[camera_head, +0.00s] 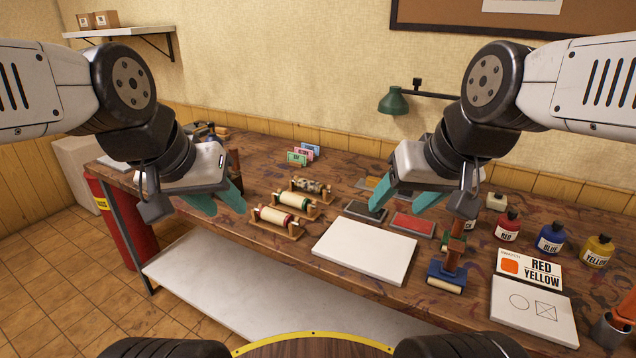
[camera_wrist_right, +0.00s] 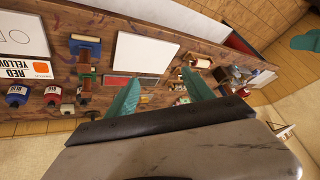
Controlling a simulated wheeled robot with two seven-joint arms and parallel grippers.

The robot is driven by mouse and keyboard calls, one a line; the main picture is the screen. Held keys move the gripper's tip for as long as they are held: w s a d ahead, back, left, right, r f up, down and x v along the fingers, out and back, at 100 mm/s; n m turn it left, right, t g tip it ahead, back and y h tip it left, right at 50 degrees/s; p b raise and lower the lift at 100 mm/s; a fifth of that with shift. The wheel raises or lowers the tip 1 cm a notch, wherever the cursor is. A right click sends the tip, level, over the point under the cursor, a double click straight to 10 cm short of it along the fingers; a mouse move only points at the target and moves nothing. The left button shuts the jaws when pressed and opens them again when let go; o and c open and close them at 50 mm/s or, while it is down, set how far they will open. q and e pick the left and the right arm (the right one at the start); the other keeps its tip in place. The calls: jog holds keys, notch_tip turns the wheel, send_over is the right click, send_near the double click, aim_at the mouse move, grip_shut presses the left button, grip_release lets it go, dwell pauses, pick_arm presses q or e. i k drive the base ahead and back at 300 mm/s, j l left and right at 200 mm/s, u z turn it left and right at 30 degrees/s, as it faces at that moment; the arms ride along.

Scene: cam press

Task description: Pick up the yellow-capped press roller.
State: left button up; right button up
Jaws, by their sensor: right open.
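Several press rollers lie on wooden cradles in the middle of the table in the head view. The front roller (camera_head: 275,217) is cream with a red end, and the middle roller (camera_head: 293,200) is cream with a green end. The back roller (camera_head: 311,186) has a dark and cream pattern; its cap colour is too small to tell, so I cannot confirm a yellow cap. My left gripper (camera_head: 226,207) is open and empty, left of the rollers. My right gripper (camera_head: 400,208) is open and empty, above the table right of them; it also shows in the right wrist view (camera_wrist_right: 160,94).
A white board (camera_head: 364,250) lies in front, with red (camera_head: 413,224) and dark (camera_head: 366,212) ink pads behind it. A blue-headed hand roller (camera_head: 446,272), ink bottles (camera_head: 551,238) and a RED YELLOW card (camera_head: 528,268) stand at right. A green lamp (camera_head: 393,101) hangs behind.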

aim_at(305, 185)
jog(key=i+j+z, duration=0.1)
jog(key=i+j, duration=0.4)
jog(key=j, duration=0.2)
jog(key=i+j+z, duration=0.15)
jog(key=i+j, duration=0.1)
jog(key=j, duration=0.1)
